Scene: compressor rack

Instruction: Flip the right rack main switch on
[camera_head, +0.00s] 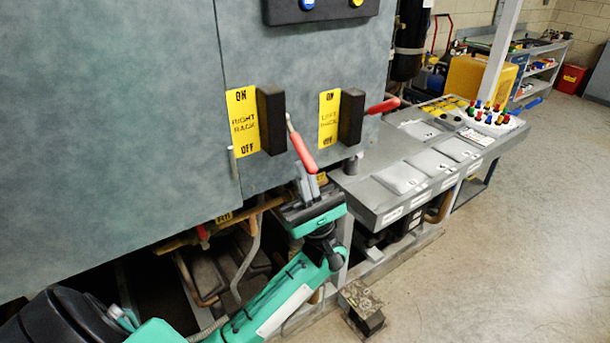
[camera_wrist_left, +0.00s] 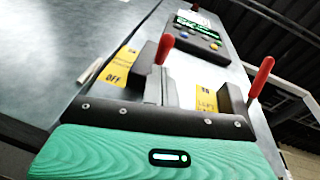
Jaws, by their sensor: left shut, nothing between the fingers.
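The right rack main switch has a black housing (camera_head: 270,120) beside a yellow ON/OFF label (camera_head: 242,122) reading RIGHT RACK. Its lever's red handle (camera_head: 304,153) slants down and outward, toward the OFF end. My left gripper (camera_head: 306,180) is shut and empty, with its fingertips just below that handle; whether they touch cannot be told. In the left wrist view the red handle (camera_wrist_left: 165,48) shows right beyond the shut fingertips (camera_wrist_left: 160,80). The left rack switch (camera_head: 351,117) stands to the right, its red handle (camera_head: 383,106) pointing outward and slightly up. My right gripper is not in view.
A grey control desk (camera_head: 405,185) with buttons stands right of the cabinet (camera_head: 110,130). Pipes (camera_head: 245,245) run beneath the cabinet near my left arm. A small pedal-like box (camera_head: 362,300) sits on the floor. Open floor (camera_head: 500,270) lies at the right.

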